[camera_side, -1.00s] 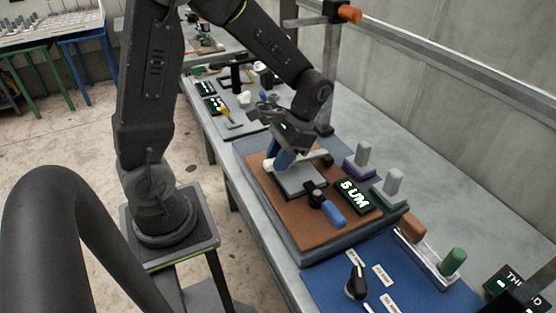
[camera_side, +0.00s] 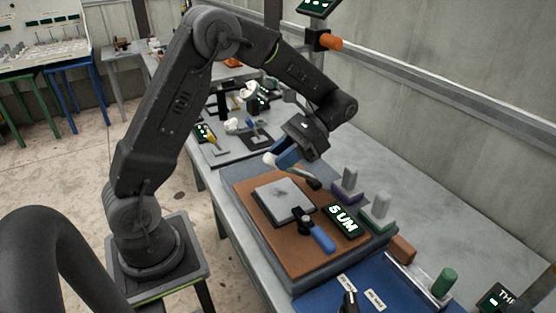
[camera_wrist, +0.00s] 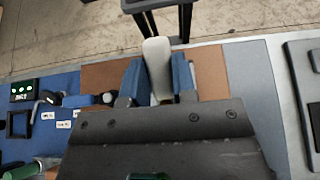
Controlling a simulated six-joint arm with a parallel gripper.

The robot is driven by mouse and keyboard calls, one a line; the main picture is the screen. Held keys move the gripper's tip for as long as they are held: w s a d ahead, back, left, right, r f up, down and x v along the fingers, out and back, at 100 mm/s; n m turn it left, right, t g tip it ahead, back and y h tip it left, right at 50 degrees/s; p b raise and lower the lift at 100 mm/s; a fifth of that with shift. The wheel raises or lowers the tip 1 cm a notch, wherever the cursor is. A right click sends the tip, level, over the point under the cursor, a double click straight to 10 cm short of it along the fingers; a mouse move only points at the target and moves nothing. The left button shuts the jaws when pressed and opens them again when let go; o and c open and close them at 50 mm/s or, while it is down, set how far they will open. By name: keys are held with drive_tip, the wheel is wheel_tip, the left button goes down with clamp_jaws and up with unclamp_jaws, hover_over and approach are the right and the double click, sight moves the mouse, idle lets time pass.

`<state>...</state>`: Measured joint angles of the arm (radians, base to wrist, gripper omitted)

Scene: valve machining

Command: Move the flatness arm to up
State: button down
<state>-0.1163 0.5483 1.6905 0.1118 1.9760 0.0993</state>
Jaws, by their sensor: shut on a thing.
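The flatness arm is a pale cream bar (camera_wrist: 157,62) standing between the two blue fingers of my gripper (camera_wrist: 156,82) in the wrist view. In the side view its rounded pale end (camera_side: 270,160) sticks out to the left of my gripper (camera_side: 287,157), and its lower part runs down right to a dark pivot (camera_side: 314,184). It is raised clear of the grey plate (camera_side: 268,206) on the brown board (camera_side: 261,234). My gripper is shut on the arm; its fingers hide the middle of it.
A blue-handled clamp (camera_side: 323,239) sits at the plate's front edge, beside a display (camera_side: 342,219) reading 5 UM. Purple-based (camera_side: 348,186) and green-based (camera_side: 379,208) blocks stand to the right. A blue mat (camera_side: 375,275) with labels lies in front.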

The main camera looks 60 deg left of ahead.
drive_tip(key=shift+w, duration=0.1)
idle(0.3)
drive_tip(key=c, duration=0.9)
unclamp_jaws()
